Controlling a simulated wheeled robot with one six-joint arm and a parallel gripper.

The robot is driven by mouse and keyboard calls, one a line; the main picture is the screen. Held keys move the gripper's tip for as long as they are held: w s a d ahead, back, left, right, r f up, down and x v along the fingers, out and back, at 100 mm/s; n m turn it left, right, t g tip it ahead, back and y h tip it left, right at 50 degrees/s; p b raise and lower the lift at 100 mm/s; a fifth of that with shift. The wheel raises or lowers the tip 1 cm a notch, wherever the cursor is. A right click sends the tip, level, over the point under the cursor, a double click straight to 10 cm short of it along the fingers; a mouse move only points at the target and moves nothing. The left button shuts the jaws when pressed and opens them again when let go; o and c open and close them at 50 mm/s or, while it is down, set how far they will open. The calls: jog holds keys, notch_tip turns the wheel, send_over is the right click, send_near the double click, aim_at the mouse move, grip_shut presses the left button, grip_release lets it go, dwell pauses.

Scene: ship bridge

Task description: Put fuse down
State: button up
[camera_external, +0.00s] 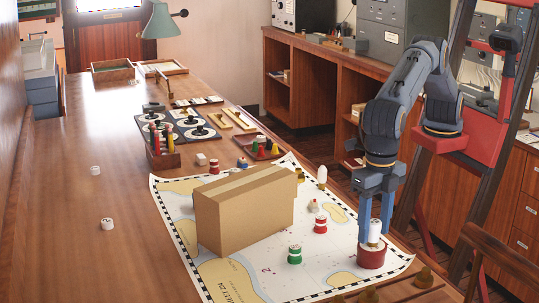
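My gripper (375,218) points straight down at the right side of the chart. Its blue fingers are closed around a white fuse (375,229), one on each side. The fuse is upright, directly over a round dark red holder (371,257) with a pale top. The fingertips reach down to the holder's top. The fuse's lower end is partly hidden, so I cannot tell whether it touches the holder.
A cardboard box (245,212) stands on the chart (272,264). A green-and-white spool (295,254) and a red-and-white spool (320,223) stand near my gripper.

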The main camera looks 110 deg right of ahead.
aim_at(374, 221)
notch_tip(374, 221, up, 12)
jog(key=b, duration=0.2)
jog(key=shift+r+b, duration=0.15)
jog(key=shift+b, duration=0.2)
dwell(0.5)
